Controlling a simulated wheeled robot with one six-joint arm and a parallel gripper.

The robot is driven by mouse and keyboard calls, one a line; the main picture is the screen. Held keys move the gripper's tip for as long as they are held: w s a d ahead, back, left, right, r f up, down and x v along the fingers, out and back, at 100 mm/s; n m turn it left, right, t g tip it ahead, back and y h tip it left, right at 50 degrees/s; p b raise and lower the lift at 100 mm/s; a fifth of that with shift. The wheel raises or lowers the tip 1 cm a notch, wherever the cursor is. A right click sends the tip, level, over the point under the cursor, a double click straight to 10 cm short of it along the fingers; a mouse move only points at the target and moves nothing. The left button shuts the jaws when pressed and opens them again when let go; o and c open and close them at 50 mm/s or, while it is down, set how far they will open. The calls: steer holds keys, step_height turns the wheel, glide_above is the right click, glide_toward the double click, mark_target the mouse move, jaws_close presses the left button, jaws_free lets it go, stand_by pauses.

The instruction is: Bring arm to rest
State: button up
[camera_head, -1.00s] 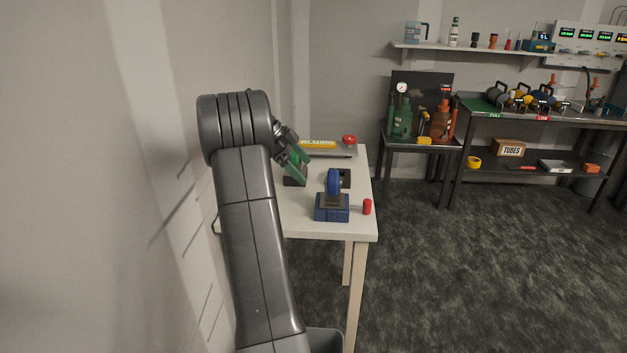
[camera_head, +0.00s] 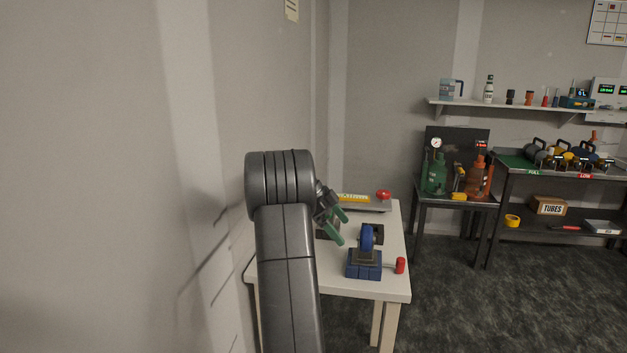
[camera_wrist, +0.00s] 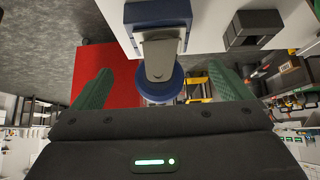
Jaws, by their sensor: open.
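My gripper (camera_head: 340,226) is over the white table, with its two green fingers spread apart and nothing between them that I can make out in the head view. In the wrist view the green fingers of my gripper (camera_wrist: 158,88) stand wide apart. A blue device with a round blue head (camera_head: 366,238) on a blue base (camera_head: 363,270) stands on the table to the right of my gripper. In the wrist view its blue round part (camera_wrist: 161,84) appears between the fingers in the picture; contact cannot be told.
The white table (camera_head: 394,288) also carries a red cylinder (camera_head: 400,265), a dark block (camera_head: 376,232) and a tray with a red knob (camera_head: 383,194). A wall is close on the left. A dark stand with green (camera_head: 434,175) and orange bottles (camera_head: 479,178) is behind right. Open floor lies right.

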steer(key=x, duration=0.9)
steer(key=shift+d, duration=0.1)
steer(key=shift+r+p, duration=0.3)
steer(key=shift+f, duration=0.15)
steer(key=shift+f+b, duration=0.1)
steer(key=shift+b, duration=0.25)
steer(key=v, duration=1.4)
steer(key=x, duration=1.3)
steer(key=shift+s+d+f, duration=0.1)
steer(key=shift+d+f, duration=0.05)
steer(key=shift+f, duration=0.15)
step_height(320, 180, up, 5)
steer(key=p, duration=0.4)
steer(key=shift+d+f, duration=0.15)
steer(key=shift+f, duration=0.05)
steer(key=shift+r+p, duration=0.7)
steer(key=shift+p, duration=0.15)
